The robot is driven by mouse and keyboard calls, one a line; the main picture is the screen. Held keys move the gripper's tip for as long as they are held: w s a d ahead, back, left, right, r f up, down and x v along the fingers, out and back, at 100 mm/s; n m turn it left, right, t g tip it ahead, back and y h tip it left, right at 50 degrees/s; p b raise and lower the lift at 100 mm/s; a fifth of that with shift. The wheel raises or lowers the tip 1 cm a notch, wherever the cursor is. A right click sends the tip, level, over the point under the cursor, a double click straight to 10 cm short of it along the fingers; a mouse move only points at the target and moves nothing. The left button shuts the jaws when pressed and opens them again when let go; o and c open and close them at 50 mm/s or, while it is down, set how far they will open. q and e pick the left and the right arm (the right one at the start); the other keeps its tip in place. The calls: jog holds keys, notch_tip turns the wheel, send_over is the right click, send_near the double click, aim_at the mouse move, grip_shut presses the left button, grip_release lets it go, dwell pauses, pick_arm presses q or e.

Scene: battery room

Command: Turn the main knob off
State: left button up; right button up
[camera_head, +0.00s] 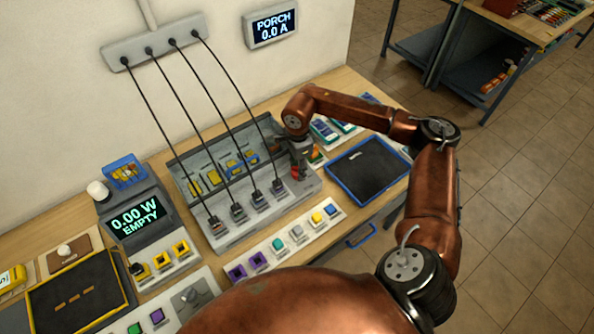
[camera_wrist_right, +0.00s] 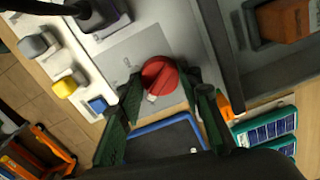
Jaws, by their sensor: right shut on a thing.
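The main knob (camera_wrist_right: 160,77) is a round red knob with a small white mark near its lower edge in the right wrist view. It sits on a light grey plate at the right end of the grey cable panel (camera_head: 240,228). My right gripper (camera_head: 298,172) reaches down to that end of the panel in the head view. In the wrist view its dark green fingers stand on either side of the knob, shut on it. The gripper hides much of the knob in the head view. My left gripper is not in view.
Several black cables (camera_head: 180,80) run from a wall strip (camera_head: 155,44) to plugs on the panel. A blue-rimmed dark tray (camera_head: 335,181) lies right of the panel. A strip of coloured buttons (camera_head: 295,234) lies in front. The display (camera_head: 138,214) reads 0.00 W EMPTY; the wall display (camera_head: 271,25) reads PORCH 0.0 A.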

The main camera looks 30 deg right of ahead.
jog(key=shift+n+b, duration=0.55)
jog(key=shift+n, duration=0.55)
jog(key=o, duration=1.2)
jog(key=shift+c, duration=0.2)
notch_tip(320, 180, up, 12)
